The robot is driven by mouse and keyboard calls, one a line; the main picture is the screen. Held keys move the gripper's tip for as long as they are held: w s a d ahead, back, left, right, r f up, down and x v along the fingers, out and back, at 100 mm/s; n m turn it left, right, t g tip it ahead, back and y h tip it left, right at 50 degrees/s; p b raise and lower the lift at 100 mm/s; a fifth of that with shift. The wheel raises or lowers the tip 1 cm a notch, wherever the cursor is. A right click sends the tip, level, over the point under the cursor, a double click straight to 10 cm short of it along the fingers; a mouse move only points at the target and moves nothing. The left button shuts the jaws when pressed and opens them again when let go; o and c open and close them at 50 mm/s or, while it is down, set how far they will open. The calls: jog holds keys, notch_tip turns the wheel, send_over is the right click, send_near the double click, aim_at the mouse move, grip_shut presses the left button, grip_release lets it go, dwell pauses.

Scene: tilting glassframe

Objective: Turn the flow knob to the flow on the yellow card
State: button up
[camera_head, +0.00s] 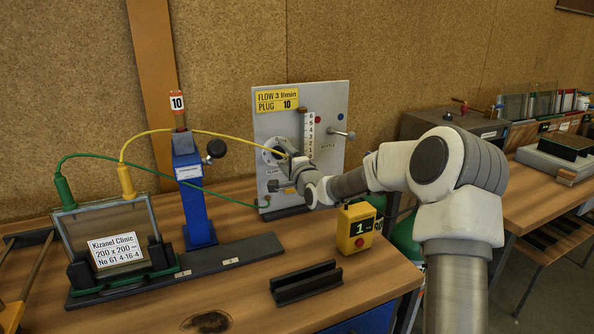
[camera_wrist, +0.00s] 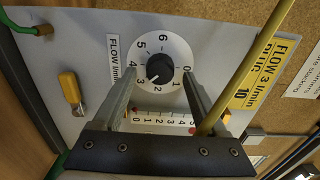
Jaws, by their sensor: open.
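The yellow card (camera_head: 277,101) on the grey panel (camera_head: 330,100) reads "FLOW 3 l/min, PLUG 10"; it also shows in the wrist view (camera_wrist: 270,70). The black flow knob (camera_wrist: 160,67) sits in a white dial (camera_wrist: 166,42) numbered 0 to 6. Its white mark appears to point to the lower left, around 2 to 3; the exact reading is unclear. My gripper (camera_wrist: 160,76) is open, with its fingertips on either side of the knob; contact cannot be told. In the head view my gripper (camera_head: 291,166) is at the dial and hides the knob.
A yellow cable (camera_wrist: 237,75) runs close by my right finger. A flow scale (camera_head: 308,134) stands beside the dial. A blue post (camera_head: 195,195) and a glass frame (camera_head: 105,235) stand left; a yellow box (camera_head: 356,230) stands below my arm.

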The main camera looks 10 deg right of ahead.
jog(key=s+d+p, duration=0.1)
jog(key=s+d, duration=0.2)
jog(key=s, duration=1.3)
jog(key=shift+s, duration=0.15)
